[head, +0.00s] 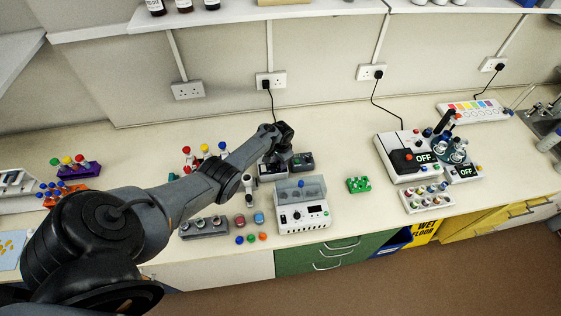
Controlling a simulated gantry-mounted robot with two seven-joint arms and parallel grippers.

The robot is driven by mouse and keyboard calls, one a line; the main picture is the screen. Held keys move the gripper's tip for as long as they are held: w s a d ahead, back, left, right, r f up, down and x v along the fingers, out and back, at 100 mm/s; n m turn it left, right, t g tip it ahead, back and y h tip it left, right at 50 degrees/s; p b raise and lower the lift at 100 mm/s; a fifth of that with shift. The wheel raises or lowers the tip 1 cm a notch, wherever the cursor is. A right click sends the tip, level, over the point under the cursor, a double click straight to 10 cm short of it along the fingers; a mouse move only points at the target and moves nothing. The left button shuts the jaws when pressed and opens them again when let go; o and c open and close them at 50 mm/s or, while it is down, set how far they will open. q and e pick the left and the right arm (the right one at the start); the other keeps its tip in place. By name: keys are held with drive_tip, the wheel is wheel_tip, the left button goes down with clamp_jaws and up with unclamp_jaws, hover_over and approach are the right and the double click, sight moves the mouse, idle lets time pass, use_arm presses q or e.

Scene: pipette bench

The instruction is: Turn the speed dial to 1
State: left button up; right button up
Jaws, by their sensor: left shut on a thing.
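My left gripper (275,156) reaches over the bench to a small boxy device (271,174) near the back middle. The gripper points down at the top of this device and is shut on a small part there, which looks to be the speed dial. The fingers and wrist hide the dial, so its marking cannot be read. A dark grey box (302,162) stands just right of it. My right gripper is not in view.
A white machine with a clear lid (303,216) stands in front of the gripper. Right are a green rack (358,185) and devices reading OFF (424,157). Bench between the green rack and these devices is clear.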

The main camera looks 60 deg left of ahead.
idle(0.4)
use_arm(q)
drive_tip(key=o, duration=1.1)
drive_tip(key=shift+c, duration=0.2)
drive_tip(key=shift+r, duration=0.4)
wheel_tip(320, 180, up, 10)
drive_tip(key=p, duration=0.3)
drive_tip(key=shift+d, duration=0.3)
